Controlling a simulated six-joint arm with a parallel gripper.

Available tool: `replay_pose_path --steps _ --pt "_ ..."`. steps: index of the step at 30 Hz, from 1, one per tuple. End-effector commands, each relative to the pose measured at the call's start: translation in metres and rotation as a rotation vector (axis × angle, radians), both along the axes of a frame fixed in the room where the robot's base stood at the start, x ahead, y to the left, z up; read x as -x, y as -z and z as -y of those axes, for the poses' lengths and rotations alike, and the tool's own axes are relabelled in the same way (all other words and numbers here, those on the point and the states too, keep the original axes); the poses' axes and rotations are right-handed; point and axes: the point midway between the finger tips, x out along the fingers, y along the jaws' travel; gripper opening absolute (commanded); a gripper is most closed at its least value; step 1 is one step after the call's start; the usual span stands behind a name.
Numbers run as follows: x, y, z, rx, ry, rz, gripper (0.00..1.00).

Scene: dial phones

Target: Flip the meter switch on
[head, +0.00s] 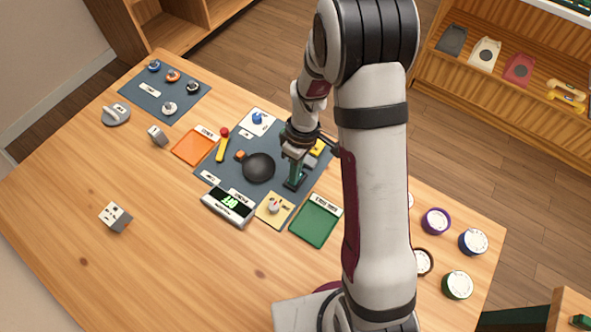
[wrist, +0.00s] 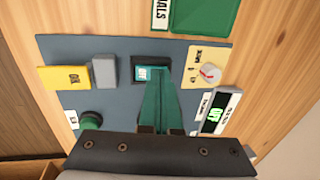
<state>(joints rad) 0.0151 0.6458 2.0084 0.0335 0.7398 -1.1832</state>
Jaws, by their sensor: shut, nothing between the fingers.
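The meter (head: 229,205) is a white-framed box with a black display and lit green characters at the front edge of the grey mat. In the wrist view the meter (wrist: 221,110) is at the right, and its green characters look like OFF. A small dark switch (wrist: 150,62) with a pale cyan face sits on the mat, top centre in the wrist view. My gripper (head: 294,180) points down over the mat with its green fingers shut and empty. In the wrist view my gripper (wrist: 160,76) has its tips at the switch, partly covering it. I cannot tell whether they touch.
A yellow card with a dial (wrist: 208,75) lies between switch and meter. A grey block (wrist: 104,70) and a yellow tag (wrist: 64,78) sit on the mat's other side. A black round dish (head: 258,167) and green tray (head: 317,224) are nearby. The table's front left is mostly clear.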

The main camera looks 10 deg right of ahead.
Motion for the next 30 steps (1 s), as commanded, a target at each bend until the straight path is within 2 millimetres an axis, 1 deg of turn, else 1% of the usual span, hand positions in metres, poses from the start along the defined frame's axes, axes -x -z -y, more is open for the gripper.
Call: replay_pose_path --steps 2,7,13,21,30 --pt "0.003 0.006 -0.003 -0.001 0.000 -0.004 0.00" --pt "0.003 0.007 -0.003 -0.001 -0.001 -0.003 0.00" --pt "0.000 0.007 0.000 -0.001 -0.002 -0.003 0.00" --pt "-0.010 0.005 0.010 0.002 -0.004 0.001 0.00" --pt "-0.009 0.002 0.011 0.002 -0.003 -0.002 0.00"
